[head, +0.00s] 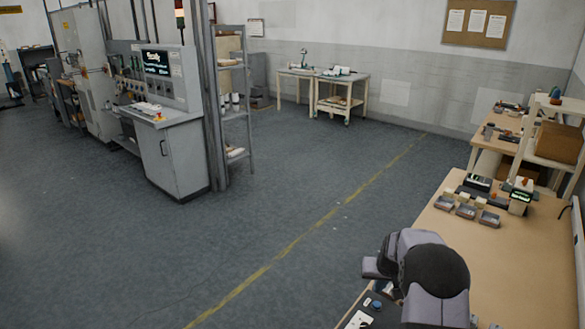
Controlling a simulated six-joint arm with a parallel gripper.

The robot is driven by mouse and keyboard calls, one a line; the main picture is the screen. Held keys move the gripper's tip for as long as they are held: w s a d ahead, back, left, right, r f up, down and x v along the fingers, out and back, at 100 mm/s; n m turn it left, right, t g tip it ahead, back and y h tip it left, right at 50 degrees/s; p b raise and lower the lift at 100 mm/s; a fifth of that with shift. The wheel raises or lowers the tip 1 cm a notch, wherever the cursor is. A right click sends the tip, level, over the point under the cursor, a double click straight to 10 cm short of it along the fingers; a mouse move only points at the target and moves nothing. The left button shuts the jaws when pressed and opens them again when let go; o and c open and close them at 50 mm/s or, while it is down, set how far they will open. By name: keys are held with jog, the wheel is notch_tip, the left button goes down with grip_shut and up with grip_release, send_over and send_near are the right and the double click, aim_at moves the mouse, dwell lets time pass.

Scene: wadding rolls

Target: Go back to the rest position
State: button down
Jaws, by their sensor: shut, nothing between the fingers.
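My arm (425,270), grey-purple with a black round cap, rises at the bottom of the head view over the near end of the workbench (530,275). Its gripper does not show; the arm's own links may hide it. Three small grey trays (466,211) stand in a row on the bench beyond the arm, with small cream pieces (464,198) by them. I cannot tell whether those pieces are wadding rolls. The arm is apart from the trays.
A small device with a lit green display (520,196) and a dark box (478,183) stand near the trays. A shelf with a brown box (558,142) is at the right. The bench right of my arm looks bare. Open floor (270,230) lies to the left.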

jog(key=s+a+r+n+g, duration=0.1)
jog(key=s+a, duration=0.4)
jog(key=s, duration=0.6)
jog(key=s+a+r+n+g, duration=0.1)
jog(key=s+a+r, duration=0.2)
jog(key=s+a, duration=0.3)
jog(key=s+a+r+g+y, duration=0.1)
jog(key=s+a, duration=0.5)
jog(key=s, duration=1.1)
jog(key=shift+a+r+n+g, duration=0.2)
jog(key=shift+r+n+g, duration=0.25)
jog(key=shift+r, duration=0.45)
jog(key=shift+r, duration=0.1)
